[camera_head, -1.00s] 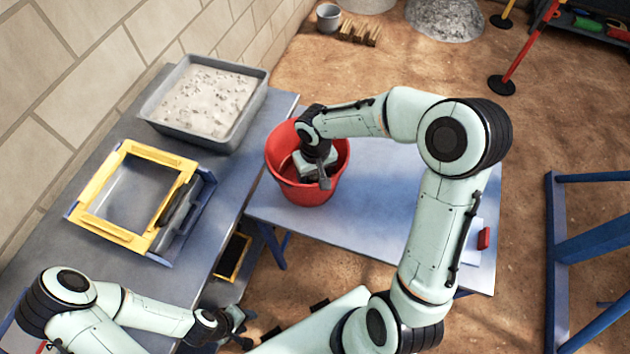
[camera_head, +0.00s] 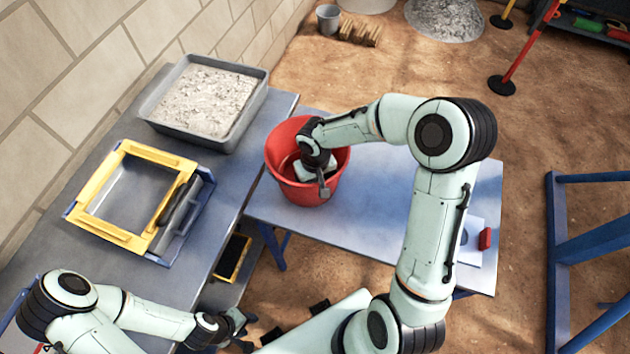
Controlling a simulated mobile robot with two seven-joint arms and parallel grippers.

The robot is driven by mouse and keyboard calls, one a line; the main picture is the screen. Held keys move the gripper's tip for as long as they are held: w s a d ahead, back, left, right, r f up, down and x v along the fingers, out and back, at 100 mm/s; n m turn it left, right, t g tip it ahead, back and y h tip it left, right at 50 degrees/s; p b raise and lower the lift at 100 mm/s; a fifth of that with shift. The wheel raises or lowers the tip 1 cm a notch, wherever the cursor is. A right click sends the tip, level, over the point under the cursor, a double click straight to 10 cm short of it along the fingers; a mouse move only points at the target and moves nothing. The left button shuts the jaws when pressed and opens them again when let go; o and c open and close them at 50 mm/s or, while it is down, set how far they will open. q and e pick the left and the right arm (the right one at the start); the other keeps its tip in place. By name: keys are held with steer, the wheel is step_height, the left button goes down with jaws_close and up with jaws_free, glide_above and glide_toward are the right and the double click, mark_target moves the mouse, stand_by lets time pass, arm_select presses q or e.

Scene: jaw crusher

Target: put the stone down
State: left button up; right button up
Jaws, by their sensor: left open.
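My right gripper (camera_head: 318,184) points down into the red bucket (camera_head: 282,187), which stands on the blue-grey table. Its fingers are mostly hidden by its own wrist and the bucket rim, so I cannot tell whether it is open or shut. No stone is visible; the bucket's inside is largely covered by the gripper. My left gripper (camera_head: 242,328) is open at the lower left, beside the grey bench and away from the bucket.
A grey tray of pale gravel (camera_head: 155,113) and a yellow-framed sieve (camera_head: 103,229) sit on the long bench (camera_head: 55,262) at left. The table (camera_head: 385,190) right of the bucket has free room. A blue frame (camera_head: 590,237) stands at right.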

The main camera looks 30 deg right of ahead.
steer(key=shift+r, duration=0.25)
arm_select(q)
steer(key=shift+w+r+p, duration=0.65)
steer(key=shift+w+r, duration=0.1)
steer(key=shift+r, duration=0.1)
arm_select(e)
step_height(320, 180, up, 12)
steer(key=shift+f, duration=0.1)
